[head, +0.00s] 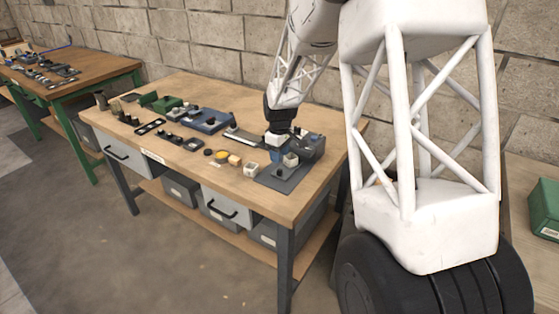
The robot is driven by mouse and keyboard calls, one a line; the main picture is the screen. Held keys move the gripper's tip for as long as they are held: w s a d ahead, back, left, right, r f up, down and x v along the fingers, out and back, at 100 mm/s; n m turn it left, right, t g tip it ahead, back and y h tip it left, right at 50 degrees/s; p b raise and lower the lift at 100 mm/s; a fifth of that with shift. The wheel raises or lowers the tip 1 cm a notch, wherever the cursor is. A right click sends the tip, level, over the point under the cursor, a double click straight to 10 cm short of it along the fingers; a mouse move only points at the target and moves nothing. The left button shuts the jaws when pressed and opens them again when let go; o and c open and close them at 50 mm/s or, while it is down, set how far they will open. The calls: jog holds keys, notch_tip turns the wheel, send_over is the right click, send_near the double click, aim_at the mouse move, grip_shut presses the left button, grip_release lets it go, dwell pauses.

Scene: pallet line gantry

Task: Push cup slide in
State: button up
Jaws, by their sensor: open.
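My gripper (278,150) points down at the right end of the wooden workbench, low over a dark grey base plate (284,183). The fingers are small in this view, and the jaws look open. A dark grey device (310,146) stands on the plate, right beside my gripper. A small pale block-like part (290,159) sits at the front of this device. I cannot tell which part is the cup slide, or whether my gripper touches anything. The area behind the gripper is hidden.
The workbench (190,90) has several small items along it, including a blue fixture (208,121) and a green one (165,104). A pale cube (251,169) lies left of the plate. A green box (545,207) stands at far right. The bench's front strip is mostly clear.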

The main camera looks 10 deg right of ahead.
jog(key=shift+r, duration=0.25)
jog(key=shift+n, duration=0.3)
jog(key=n, duration=0.3)
jog(key=shift+n, duration=0.4)
jog(key=n, duration=1.3)
jog(key=shift+n, duration=0.3)
